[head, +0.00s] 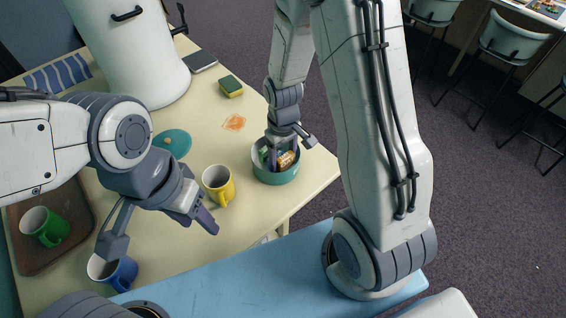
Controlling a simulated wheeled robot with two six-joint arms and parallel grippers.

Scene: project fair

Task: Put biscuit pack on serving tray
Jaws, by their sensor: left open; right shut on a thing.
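A small orange-and-yellow pack (287,159), which looks like the biscuit pack, sits inside a round teal container (274,178) near the table's right edge. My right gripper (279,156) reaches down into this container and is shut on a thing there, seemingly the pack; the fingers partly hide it. A green item also shows in the container. The brown serving tray (28,262) lies at the table's left with a green mug (45,226) on it. My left gripper (160,234) is open and empty above the table, between the tray and a yellow mug (217,185).
A blue mug (112,272) stands near the tray, below my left gripper. A teal saucer (172,144), a sponge (230,86), a white cylinder (135,55), a dark flat item (200,61) and a striped cloth (57,75) are farther back. An orange stain (234,122) marks the table.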

